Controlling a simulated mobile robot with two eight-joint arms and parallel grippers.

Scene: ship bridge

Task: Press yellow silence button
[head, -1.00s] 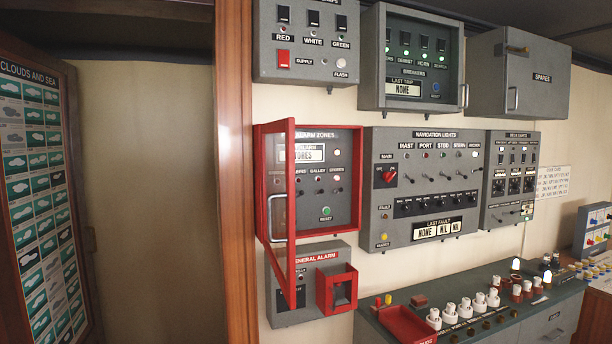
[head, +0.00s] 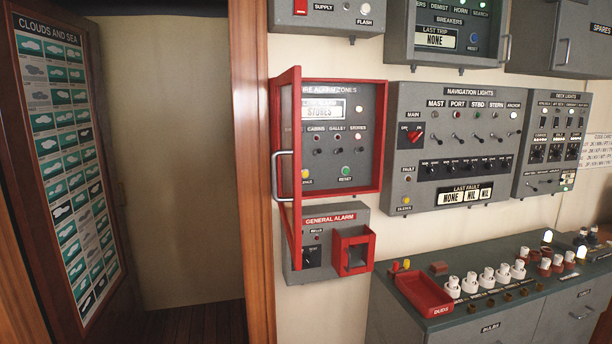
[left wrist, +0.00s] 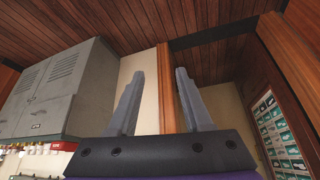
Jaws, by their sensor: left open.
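A small yellow button (head: 407,201) sits at the lower left of the grey navigation lights panel (head: 400,165) in the head view, with a small label under it that seems to read silence. Another yellow button (head: 305,174) shows at the lower left of the red-framed fire alarm panel (head: 366,160), its label partly hidden by the frame of the open door (head: 297,100). My left gripper (left wrist: 160,95) is open and empty in the left wrist view, pointing up toward the wooden ceiling. Neither gripper shows in the head view.
The red-framed door stands swung out with a handle (head: 281,175). Below is the general alarm box (head: 325,262) with a red holder (head: 353,252). A counter (head: 420,320) holds a red tray (head: 424,294) and bulbs. A grey locker (left wrist: 80,85) shows in the left wrist view.

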